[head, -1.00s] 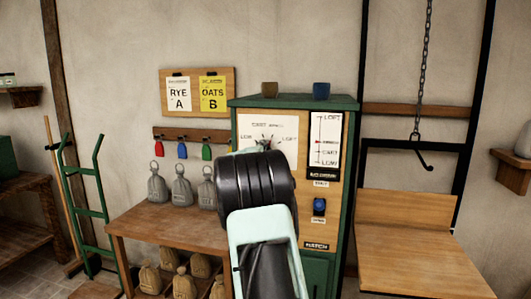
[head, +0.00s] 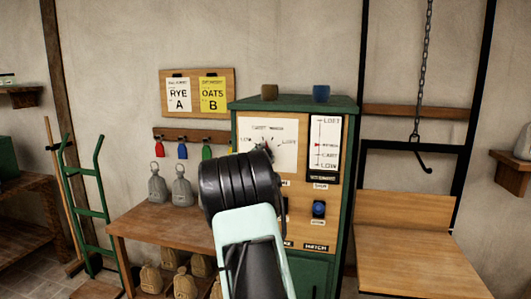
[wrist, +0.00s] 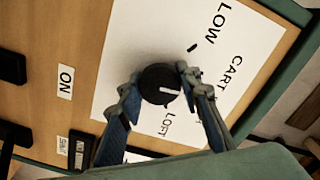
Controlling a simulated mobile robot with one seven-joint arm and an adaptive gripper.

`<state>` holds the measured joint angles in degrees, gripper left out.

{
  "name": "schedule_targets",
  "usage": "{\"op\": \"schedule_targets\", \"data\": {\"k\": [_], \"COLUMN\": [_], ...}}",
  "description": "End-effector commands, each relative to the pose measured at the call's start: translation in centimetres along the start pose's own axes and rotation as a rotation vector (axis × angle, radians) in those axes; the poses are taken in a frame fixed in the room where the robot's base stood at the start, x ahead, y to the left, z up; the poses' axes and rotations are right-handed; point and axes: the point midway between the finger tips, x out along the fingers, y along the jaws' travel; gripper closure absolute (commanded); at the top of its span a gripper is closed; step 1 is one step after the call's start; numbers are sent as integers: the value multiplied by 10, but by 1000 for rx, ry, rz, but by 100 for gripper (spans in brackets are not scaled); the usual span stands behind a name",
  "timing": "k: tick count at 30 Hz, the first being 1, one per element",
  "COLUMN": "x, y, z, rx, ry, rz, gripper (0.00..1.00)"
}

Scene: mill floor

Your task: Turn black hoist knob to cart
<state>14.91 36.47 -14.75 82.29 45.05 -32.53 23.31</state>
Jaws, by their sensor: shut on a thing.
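The black hoist knob (wrist: 159,84) is round with a white pointer line, on a white dial plate (wrist: 135,45) lettered LOW, CART and LOFT. In the wrist view its pointer aims right and slightly down, between LOFT and CART and closer to the CART side. My gripper (wrist: 156,88) is shut on the knob, one finger on each side. In the head view my arm covers most of the knob and fingers; the dial plate (head: 283,127) shows above it.
The green cabinet (head: 340,100) also carries a level scale (head: 323,145) with a red marker near mid-height and a blue knob (head: 319,208). A hook hangs on a chain (head: 416,110) at right, above a wooden platform (head: 410,265). A bench (head: 150,225) with sacks stands left.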

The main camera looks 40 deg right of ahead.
Motion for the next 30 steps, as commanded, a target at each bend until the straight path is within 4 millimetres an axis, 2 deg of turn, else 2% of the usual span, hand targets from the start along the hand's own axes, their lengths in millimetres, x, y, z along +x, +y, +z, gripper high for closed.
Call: {"op": "schedule_targets", "data": {"k": [12,29,30], "x": [0,0,0], "y": [0,1,1], "z": [1,1,1], "rx": [-212,-247,-247], "ry": [-2,-2,-2], "rz": [1,1,1], "gripper": [92,92,66]}}
